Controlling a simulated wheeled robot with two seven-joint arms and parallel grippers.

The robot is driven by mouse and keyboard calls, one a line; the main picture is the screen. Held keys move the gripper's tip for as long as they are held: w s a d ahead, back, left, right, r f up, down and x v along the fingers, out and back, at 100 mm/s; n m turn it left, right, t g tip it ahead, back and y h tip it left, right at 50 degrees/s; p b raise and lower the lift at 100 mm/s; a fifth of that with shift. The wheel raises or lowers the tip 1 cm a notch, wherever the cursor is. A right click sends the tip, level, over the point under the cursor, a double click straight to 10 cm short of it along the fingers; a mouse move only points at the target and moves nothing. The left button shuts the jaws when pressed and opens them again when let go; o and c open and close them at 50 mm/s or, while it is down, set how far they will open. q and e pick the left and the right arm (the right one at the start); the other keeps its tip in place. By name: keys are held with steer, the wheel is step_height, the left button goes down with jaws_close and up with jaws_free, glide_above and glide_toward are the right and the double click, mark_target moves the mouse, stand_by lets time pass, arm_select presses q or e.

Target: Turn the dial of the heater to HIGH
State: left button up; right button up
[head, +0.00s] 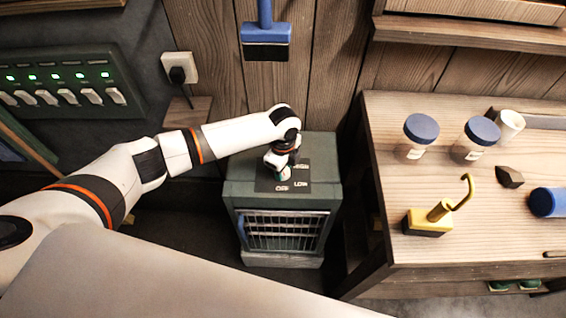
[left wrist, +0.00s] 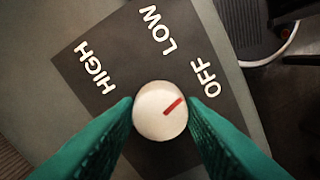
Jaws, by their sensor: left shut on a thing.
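The heater (head: 327,190) is a dark green box with a barred front, standing on the floor against the wooden wall. Its top carries a dark panel (left wrist: 125,75) lettered HIGH, LOW and OFF. In the left wrist view the round white dial (left wrist: 150,122) sits on this panel, and its red mark points up and right toward OFF. My left gripper (left wrist: 160,108) is shut on the dial, with one green finger on each side. In the head view my left gripper (head: 283,172) reaches down onto the heater top and mostly hides the dial. My right gripper is not in view.
A wooden workbench (head: 390,180) right of the heater holds jars, a yellow block with a hook (head: 430,222) and a blue-capped item. A plug sits in a wall socket (head: 180,68) behind my arm. A switch panel (head: 60,85) is at left. A blue-handled brush (head: 266,40) hangs above.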

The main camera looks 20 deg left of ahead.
arm_select(q)
steer(key=n+p, duration=0.3)
steer(key=n, duration=0.1)
steer(key=shift+r+n+p, duration=0.2)
steer(key=shift+n+p, duration=0.1)
steer(key=shift+p, duration=0.1)
steer(key=n+p, duration=0.3)
steer(key=n, duration=0.2)
steer(key=shift+p, duration=0.3)
steer(key=n+p, duration=0.3)
steer(key=n, duration=0.2)
steer(key=shift+f+n, duration=0.1)
steer(key=shift+n, duration=0.3)
steer(key=n+p, duration=0.1)
steer(key=n, duration=0.1)
steer(key=shift+n, duration=0.3)
steer(key=shift+n+p, duration=0.45)
steer(key=shift+n, duration=0.95)
steer(key=o, duration=1)
steer(key=shift+f, duration=0.1)
